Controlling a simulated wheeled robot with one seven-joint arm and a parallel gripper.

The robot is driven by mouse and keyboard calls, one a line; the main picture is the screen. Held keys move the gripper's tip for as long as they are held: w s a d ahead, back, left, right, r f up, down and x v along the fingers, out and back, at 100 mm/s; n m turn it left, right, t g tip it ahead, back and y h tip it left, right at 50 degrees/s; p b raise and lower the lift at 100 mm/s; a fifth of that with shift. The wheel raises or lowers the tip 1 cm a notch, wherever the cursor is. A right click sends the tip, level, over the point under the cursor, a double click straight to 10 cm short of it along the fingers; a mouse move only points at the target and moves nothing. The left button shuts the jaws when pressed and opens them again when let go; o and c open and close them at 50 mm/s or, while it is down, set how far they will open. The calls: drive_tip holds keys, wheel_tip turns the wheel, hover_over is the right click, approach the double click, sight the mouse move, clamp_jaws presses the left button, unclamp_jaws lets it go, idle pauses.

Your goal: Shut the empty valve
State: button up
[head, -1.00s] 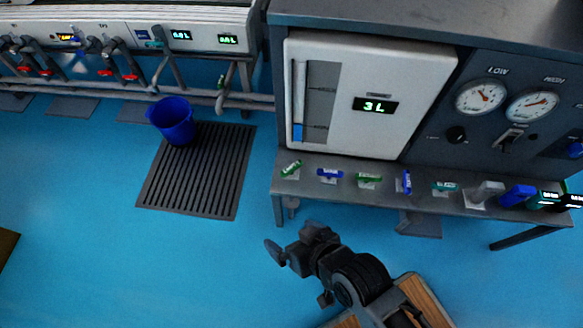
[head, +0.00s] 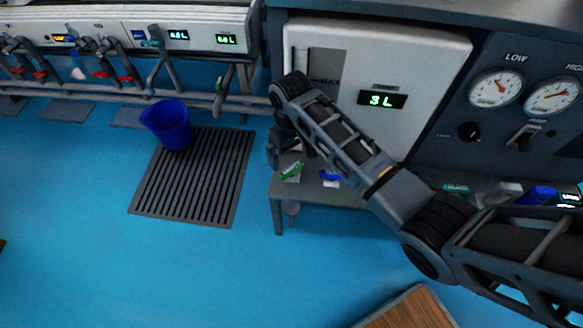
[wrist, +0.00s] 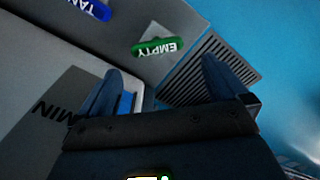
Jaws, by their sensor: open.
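The empty valve is a green handle lettered EMPTY (wrist: 158,46) on the grey bench in the wrist view. In the head view the green handle (head: 292,171) sits at the bench's left end, lying at a slant. My gripper (wrist: 160,76) is open, with its two fingers spread to either side below the handle in the wrist picture. Nothing is between the fingers, and the handle is apart from them. In the head view my gripper (head: 279,147) hangs just above and left of the handle, partly hidden by my wrist.
A blue handle (head: 330,177) is to the right of the green one; my arm hides others farther right. The white tank panel (head: 440,60) reading 3 L stands close behind. A blue bucket (head: 168,124) stands on a floor grate (head: 190,185).

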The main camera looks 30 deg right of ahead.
sight(292, 168)
drive_tip(key=shift+w+d+f, duration=0.1)
drive_tip(key=shift+d, duration=0.15)
drive_tip(key=shift+f, duration=0.4)
wheel_tip(292, 168, down, 7)
drive_tip(key=shift+r+b, duration=0.15)
drive_tip(key=shift+b, duration=1.1)
drive_tip(key=c, duration=0.8)
